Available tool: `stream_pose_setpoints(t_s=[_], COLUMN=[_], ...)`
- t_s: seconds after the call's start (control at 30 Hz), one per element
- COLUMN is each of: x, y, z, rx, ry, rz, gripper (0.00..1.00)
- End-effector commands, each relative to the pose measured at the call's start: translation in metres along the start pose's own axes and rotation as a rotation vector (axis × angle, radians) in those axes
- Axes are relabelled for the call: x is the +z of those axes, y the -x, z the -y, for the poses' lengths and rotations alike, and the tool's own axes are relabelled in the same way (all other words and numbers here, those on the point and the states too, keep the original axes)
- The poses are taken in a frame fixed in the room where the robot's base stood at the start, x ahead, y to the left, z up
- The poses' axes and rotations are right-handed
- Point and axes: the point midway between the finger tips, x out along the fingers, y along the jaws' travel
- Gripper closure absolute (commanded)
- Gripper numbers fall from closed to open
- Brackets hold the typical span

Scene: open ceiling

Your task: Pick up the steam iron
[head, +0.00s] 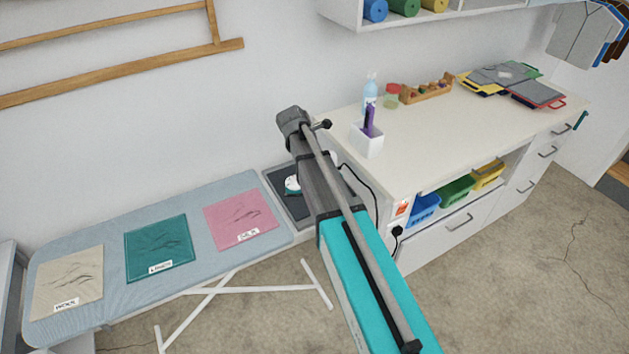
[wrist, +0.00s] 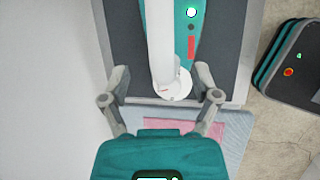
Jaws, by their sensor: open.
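The steam iron has a teal body (wrist: 198,22) and a long white handle (wrist: 160,48). It lies on the dark rest tray (wrist: 228,30) at the end of the ironing board. In the head view only a small white and teal bit of the iron (head: 292,186) shows beside my arm, which hides the rest. My gripper (wrist: 162,74) is open in the wrist view. One finger is on each side of the handle's near end, with gaps between fingers and handle. The height of the fingers over the handle is hard to tell.
The ironing board (head: 195,200) carries wool, linen and pink silk cloths. A counter (head: 440,130) at right holds a white cup (head: 367,140), a spray bottle (head: 370,90) and other items. The wall is close behind the board.

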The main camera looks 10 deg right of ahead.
Motion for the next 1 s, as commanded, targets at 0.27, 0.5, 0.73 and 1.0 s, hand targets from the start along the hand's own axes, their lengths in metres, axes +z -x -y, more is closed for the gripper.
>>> stream_pose_setpoints(t_s=[0.27,0.5,0.73,1.0], x=[-0.001,0.0,0.001,0.001], y=[-0.013,-0.033,-0.049,-0.052], z=[0.0,0.001,0.001,0.0], rx=[0.0,0.0,0.0,0.0], ry=[-0.001,-0.002,0.0,0.0], rz=[0.0,0.0,0.0,0.0], gripper=[0.21,0.21,0.21,0.21])
